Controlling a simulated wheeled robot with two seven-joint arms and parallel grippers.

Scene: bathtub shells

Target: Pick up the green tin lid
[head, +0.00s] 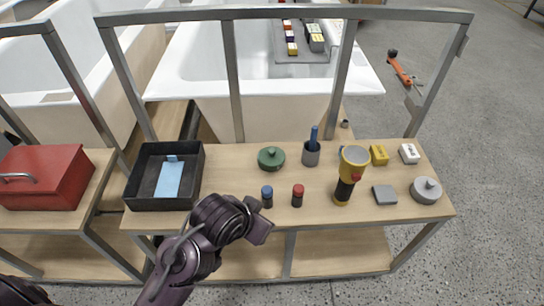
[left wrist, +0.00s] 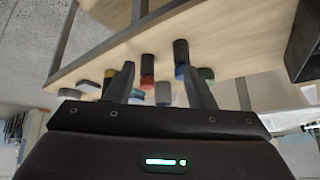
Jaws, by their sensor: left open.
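The green tin lid (head: 271,158), round with a small knob on top, lies on the wooden bench top (head: 235,165), left of the grey cup. My left gripper (head: 263,231) is at the front edge of the bench, nearer to me than the lid and apart from it. In the left wrist view, which shows the bench upside down, its two fingers (left wrist: 163,85) are spread with nothing held between them. A green thing (left wrist: 207,74), likely the lid, shows there partly behind one finger. My right gripper is not in view.
A blue-capped jar (head: 267,196) and a red-capped jar (head: 298,195) stand between gripper and lid. A yellow torch (head: 350,175) and grey cup (head: 311,154) stand to the right. A black tray (head: 134,190) is left. A metal frame (head: 235,85) rises behind.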

